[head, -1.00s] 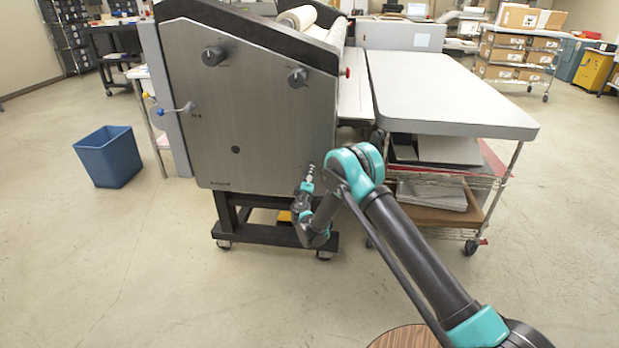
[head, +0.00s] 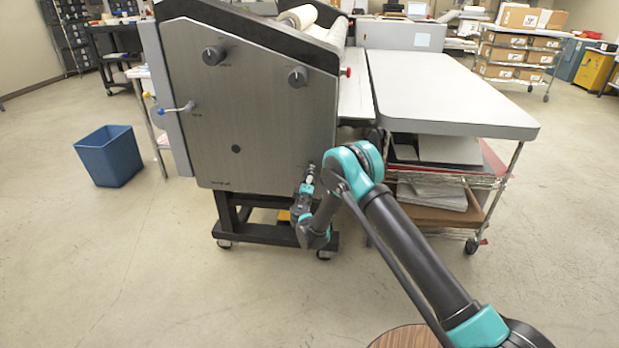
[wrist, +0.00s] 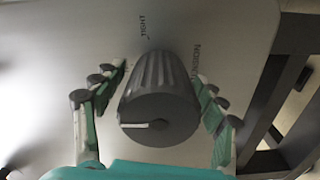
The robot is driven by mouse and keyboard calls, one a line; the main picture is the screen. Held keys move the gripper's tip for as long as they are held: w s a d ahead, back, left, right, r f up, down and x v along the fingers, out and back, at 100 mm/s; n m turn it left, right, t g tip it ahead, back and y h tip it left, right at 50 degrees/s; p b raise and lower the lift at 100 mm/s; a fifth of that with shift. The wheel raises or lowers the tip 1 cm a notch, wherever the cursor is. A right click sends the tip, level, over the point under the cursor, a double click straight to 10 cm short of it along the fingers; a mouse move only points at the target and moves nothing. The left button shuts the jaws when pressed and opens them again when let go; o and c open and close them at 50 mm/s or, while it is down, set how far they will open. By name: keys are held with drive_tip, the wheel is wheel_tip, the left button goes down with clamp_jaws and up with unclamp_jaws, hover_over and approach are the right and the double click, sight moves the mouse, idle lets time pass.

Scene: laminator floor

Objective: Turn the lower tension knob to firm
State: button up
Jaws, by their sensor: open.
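The lower tension knob (wrist: 160,98) is dark grey, ribbed and round, and fills the middle of the wrist view. A white pointer line on its face runs from the centre toward the left of that picture. My gripper (wrist: 160,78) is open, with one teal and grey finger on each side of the knob. A narrow gap shows at the left finger; the right finger is very close to the knob, and I cannot tell if it touches. In the head view my gripper (head: 308,180) is at the panel's lower right corner and largely hides this knob.
The grey laminator side panel (head: 245,120) carries two upper knobs (head: 213,55) (head: 298,76) and a blue-tipped lever (head: 178,109). A table (head: 450,90) with loaded shelves stands to the right. A blue bin (head: 108,157) stands at the left. The floor in front is clear.

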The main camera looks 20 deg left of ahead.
drive_tip(key=v, duration=1)
drive_tip(key=shift+s, duration=0.3)
